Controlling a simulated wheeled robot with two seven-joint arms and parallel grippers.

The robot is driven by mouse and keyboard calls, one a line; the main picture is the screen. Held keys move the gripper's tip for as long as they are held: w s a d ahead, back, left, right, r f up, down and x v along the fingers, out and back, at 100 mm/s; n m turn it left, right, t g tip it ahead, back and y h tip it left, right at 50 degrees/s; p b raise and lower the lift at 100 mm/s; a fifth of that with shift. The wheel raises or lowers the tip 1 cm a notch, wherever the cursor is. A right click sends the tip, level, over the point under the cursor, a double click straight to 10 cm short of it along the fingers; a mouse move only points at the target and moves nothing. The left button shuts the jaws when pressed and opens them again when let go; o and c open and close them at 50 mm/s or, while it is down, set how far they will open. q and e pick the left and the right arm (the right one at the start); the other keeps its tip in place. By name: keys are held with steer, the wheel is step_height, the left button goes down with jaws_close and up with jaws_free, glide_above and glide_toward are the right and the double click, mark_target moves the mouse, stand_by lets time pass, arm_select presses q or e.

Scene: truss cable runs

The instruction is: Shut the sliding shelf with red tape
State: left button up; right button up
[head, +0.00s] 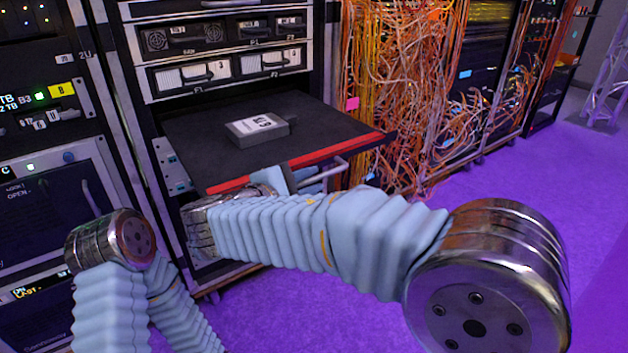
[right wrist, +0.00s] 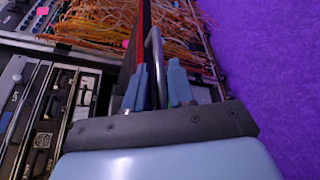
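The sliding shelf (head: 205,145) is pulled out of the rack, a black tray with red tape (head: 300,160) along its front edge. A metal bar handle (head: 338,168) shows below the taped edge. My right gripper (head: 302,177) is at the shelf front, just under the tape. In the right wrist view, its two blue fingers (right wrist: 157,82) stand apart with the handle bar (right wrist: 156,60) between them. A gap shows beside the bar, so the gripper looks open around it. My left arm is at the lower left, with its gripper out of view.
A small grey box with a white label (head: 257,129) lies on the shelf. Drive units (head: 225,68) sit above it in the rack. Dense orange cables (head: 410,90) hang close to the right of the shelf. Purple floor (head: 540,190) is open at the right.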

steer(key=shift+x, duration=1)
steer(key=shift+c, duration=0.3)
jaws_close()
steer(key=shift+w+a, duration=0.1)
